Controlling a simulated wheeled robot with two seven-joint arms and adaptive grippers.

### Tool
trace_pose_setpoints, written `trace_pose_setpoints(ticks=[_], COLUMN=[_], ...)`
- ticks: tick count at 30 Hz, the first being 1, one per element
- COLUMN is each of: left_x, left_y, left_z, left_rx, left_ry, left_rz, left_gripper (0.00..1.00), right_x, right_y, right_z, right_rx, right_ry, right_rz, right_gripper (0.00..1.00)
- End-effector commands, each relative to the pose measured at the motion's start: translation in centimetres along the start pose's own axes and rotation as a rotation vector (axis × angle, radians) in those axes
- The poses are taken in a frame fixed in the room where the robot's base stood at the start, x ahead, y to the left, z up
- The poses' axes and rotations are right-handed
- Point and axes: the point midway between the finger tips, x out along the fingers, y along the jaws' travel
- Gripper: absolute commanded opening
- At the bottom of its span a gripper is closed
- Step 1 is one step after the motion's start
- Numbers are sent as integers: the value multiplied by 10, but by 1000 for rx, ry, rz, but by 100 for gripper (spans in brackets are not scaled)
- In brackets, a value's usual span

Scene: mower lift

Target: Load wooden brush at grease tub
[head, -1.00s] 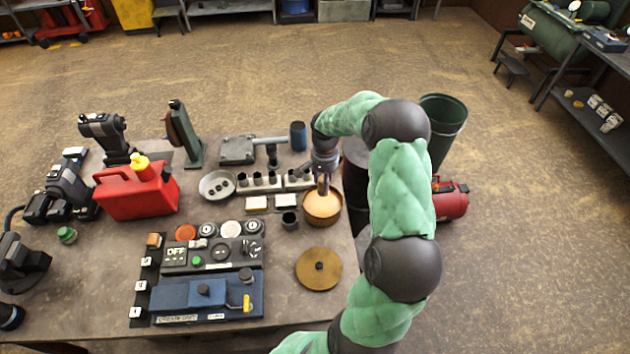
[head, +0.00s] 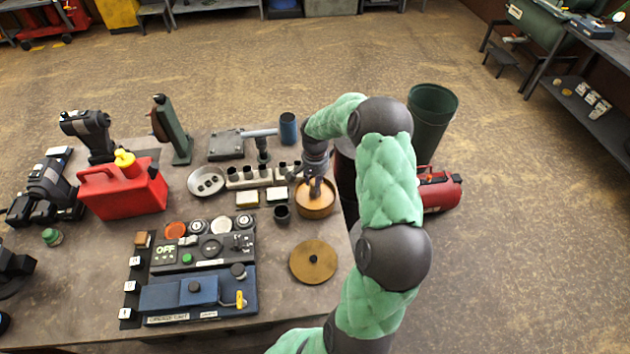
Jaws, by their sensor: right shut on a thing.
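The grease tub (head: 316,208) is a round brown tub with tan grease, near the right edge of the workbench. My right gripper (head: 315,188) points down over the tub and is shut on the wooden brush, which is mostly hidden by the gripper. The lower end of the brush seems to be at or in the grease; I cannot tell how deep. The tub's round brass-coloured lid (head: 314,262) with a dark knob lies on the bench in front of it. My left gripper is not in view.
Close left of the tub are a small dark cup (head: 282,213), a rack of sockets (head: 258,178) and a metal dish (head: 206,181). A control panel (head: 200,250), a blue tray unit (head: 195,293) and a red fuel can (head: 122,190) stand further left. A green bin (head: 432,115) is beyond the bench.

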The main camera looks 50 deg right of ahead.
Motion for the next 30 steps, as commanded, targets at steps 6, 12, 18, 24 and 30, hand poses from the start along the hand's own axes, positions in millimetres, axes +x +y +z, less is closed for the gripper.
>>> trace_pose_setpoints(ticks=[6, 12, 18, 24, 30], left_x=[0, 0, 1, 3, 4], left_y=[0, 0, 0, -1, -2], left_z=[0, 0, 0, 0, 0], left_rx=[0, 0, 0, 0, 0], left_ry=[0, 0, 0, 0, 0], left_rz=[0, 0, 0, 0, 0], left_gripper=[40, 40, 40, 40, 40], right_x=[0, 0, 1, 4, 6], right_y=[0, 0, 0, 0, 0], right_z=[0, 0, 0, 0, 0], right_rx=[0, 0, 0, 0, 0], right_ry=[0, 0, 0, 0, 0], right_rz=[0, 0, 0, 0, 0], right_gripper=[8, 8, 8, 8, 8])
